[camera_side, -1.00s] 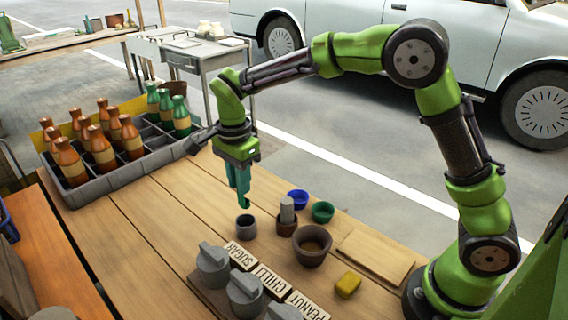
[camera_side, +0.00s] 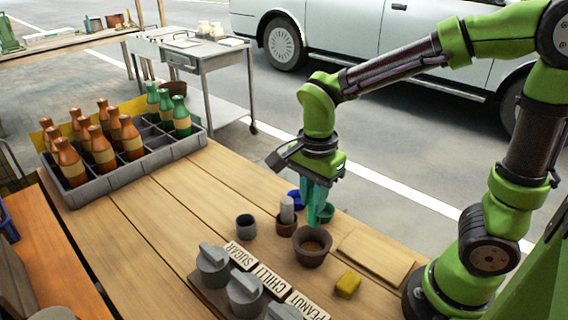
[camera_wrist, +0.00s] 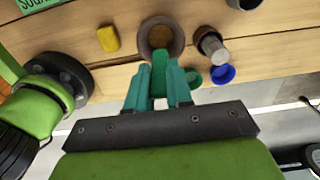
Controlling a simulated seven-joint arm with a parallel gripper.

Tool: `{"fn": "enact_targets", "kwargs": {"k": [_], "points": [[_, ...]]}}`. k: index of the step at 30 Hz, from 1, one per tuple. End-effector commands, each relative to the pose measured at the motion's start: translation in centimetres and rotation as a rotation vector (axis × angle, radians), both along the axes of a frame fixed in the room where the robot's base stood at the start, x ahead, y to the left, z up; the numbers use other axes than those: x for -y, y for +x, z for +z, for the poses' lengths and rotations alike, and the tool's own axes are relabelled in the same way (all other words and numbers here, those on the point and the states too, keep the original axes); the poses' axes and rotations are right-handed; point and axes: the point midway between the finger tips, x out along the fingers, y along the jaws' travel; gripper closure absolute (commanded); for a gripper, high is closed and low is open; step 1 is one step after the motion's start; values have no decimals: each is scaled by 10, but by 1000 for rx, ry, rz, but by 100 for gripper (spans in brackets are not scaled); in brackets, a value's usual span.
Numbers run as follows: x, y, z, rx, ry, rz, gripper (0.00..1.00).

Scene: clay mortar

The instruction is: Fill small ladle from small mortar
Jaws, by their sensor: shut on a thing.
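A brown clay mortar (camera_side: 313,260) with brown contents stands on the wooden table; the wrist view shows it (camera_wrist: 147,38) just beyond my fingertips. My gripper (camera_side: 312,205) points down with teal fingers, above and slightly behind the mortar in the side view. In the wrist view my gripper (camera_wrist: 159,100) is shut on a narrow green piece, apparently the small ladle (camera_wrist: 158,72), whose end overlaps the mortar's near rim. I cannot tell whether it touches the mortar. The ladle's bowl is not clear, so whether it holds anything cannot be told.
Close by are a small brown pot (camera_side: 286,229) with a grey pestle (camera_side: 287,209), a blue bowl (camera_wrist: 223,75), a green bowl (camera_wrist: 193,78) and a dark cup (camera_side: 245,231). A yellow sponge (camera_side: 348,285) and lidded grey jars (camera_side: 244,292) stand nearer.

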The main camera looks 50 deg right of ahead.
Motion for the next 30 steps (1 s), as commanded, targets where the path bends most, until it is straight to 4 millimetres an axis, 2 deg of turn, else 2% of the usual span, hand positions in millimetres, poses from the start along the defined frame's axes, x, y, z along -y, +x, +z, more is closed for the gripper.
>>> {"fn": "enact_targets", "kwargs": {"k": [21,30], "points": [[0,0,-65,-3,-1,1,100],[0,0,-78,0,-1,0,100]]}}
